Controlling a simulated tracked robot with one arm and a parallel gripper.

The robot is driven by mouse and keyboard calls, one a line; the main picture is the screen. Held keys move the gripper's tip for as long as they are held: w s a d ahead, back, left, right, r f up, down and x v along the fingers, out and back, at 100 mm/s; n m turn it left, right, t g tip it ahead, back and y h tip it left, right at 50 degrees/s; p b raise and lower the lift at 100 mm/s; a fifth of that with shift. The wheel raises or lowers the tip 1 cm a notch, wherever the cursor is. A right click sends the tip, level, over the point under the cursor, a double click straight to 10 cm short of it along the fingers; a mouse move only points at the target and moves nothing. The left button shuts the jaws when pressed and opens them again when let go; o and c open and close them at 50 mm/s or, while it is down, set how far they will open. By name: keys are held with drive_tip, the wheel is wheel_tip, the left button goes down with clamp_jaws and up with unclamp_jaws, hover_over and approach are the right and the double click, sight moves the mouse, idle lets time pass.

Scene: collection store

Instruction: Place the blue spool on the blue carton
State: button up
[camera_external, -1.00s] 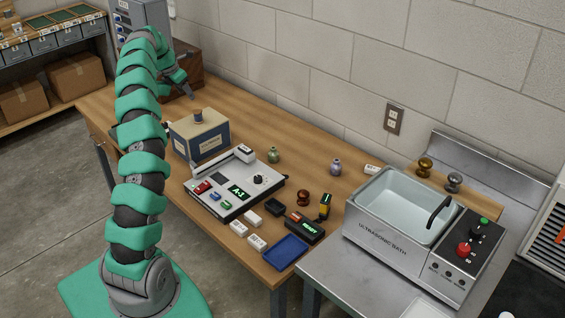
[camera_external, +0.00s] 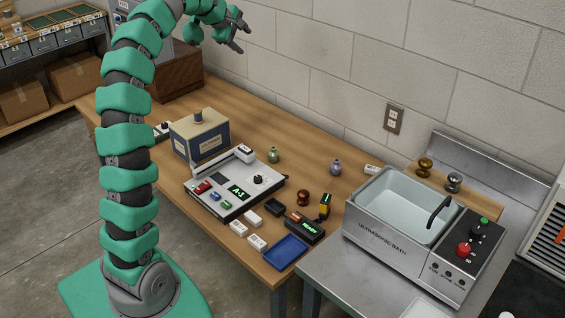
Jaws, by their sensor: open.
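The blue carton (camera_external: 182,143), with a beige lid and a pale label, stands on the wooden bench at the back left. A small blue-grey spool (camera_external: 198,117) stands upright on top of it, near the middle of the lid. My gripper (camera_external: 243,38) is open and empty, raised high above the bench, up and to the right of the carton and clear of the spool. Nothing hides the spool; my arm passes to the left of the carton.
A white device (camera_external: 222,205) with a display sits in front of the carton. Small bottles, knobs, white boxes and a blue tray (camera_external: 285,252) lie to its right. The ultrasonic bath (camera_external: 385,245) stands at right. A brown wooden box (camera_external: 178,77) is behind the carton.

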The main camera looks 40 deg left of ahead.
drive_tip(key=s+d+r+m+t, duration=0.2)
drive_tip(key=d+r+m, duration=0.45)
drive_tip(key=d, duration=0.25)
drive_tip(key=s+d+r+m+t, duration=0.1)
drive_tip(key=s+d+r+m, duration=0.3)
drive_tip(key=d+r, duration=0.45)
drive_tip(key=s+d+r+m+t, duration=0.4)
drive_tip(key=s+d+r+m, duration=0.5)
drive_tip(key=s+d+m, duration=0.1)
drive_tip(key=shift+d+m+h, duration=0.4)
drive_tip(key=shift+d+m, duration=0.05)
drive_tip(key=shift+d, duration=0.5)
